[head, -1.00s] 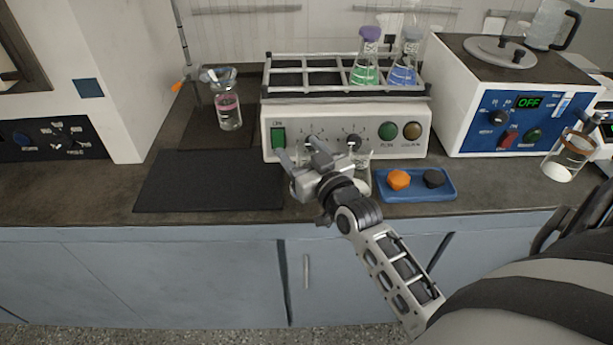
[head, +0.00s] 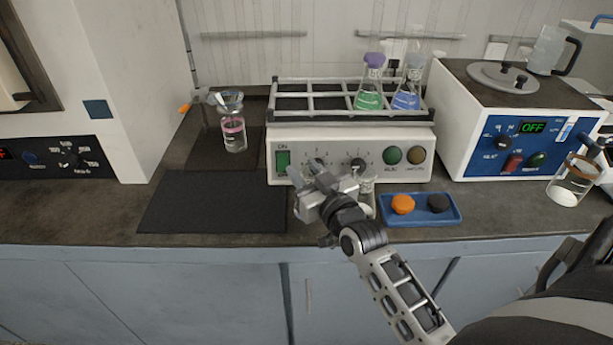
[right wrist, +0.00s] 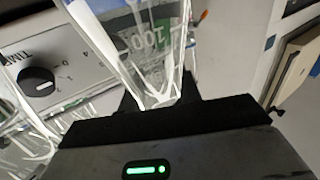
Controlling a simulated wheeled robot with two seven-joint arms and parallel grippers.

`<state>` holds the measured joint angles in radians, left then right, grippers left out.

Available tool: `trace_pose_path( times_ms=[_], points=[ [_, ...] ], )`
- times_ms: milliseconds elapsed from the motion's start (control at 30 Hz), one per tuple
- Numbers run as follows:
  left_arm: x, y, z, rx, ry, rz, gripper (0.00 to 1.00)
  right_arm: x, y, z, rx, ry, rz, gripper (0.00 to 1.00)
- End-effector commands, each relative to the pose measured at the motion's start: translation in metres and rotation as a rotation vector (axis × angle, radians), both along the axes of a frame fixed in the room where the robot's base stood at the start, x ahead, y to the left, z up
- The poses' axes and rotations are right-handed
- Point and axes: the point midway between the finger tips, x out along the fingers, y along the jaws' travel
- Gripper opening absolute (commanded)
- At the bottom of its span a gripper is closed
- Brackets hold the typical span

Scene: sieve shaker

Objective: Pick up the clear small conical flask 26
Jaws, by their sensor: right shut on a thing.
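My right gripper (head: 305,172) is in front of the shaker's control panel, low over the bench. In the right wrist view, its dark fingers (right wrist: 163,98) are shut on a clear conical flask (right wrist: 145,50) with white graduation marks, one reading about 100. In the head view the held flask is mostly hidden by the gripper and I cannot make out its outline. Another clear glass vessel (head: 367,182) stands just right of the gripper, partly behind my wrist; clear glass (right wrist: 35,125) also shows at the left of the wrist view. My left gripper is not in view.
The shaker (head: 340,150) carries a rack with green and blue flasks (head: 407,95). A blue tray (head: 450,217) with orange and black stoppers lies right of my wrist. A dark mat (head: 210,205) on the left is bare; a pink-banded flask (head: 234,135) stands behind it.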

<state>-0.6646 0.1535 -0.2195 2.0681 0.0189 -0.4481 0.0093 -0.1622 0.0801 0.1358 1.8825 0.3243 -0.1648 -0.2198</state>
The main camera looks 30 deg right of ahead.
Motion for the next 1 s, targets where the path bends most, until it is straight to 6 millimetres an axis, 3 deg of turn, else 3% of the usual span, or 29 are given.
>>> trace_pose_path(
  times_ms=[600,1000],
  points=[
    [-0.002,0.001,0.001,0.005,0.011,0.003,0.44,0.000,0.000,0.063,0.001,-0.005,0.000,0.00],
    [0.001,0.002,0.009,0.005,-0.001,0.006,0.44,0.000,0.000,0.090,0.000,-0.004,-0.001,0.00]
  ],
)
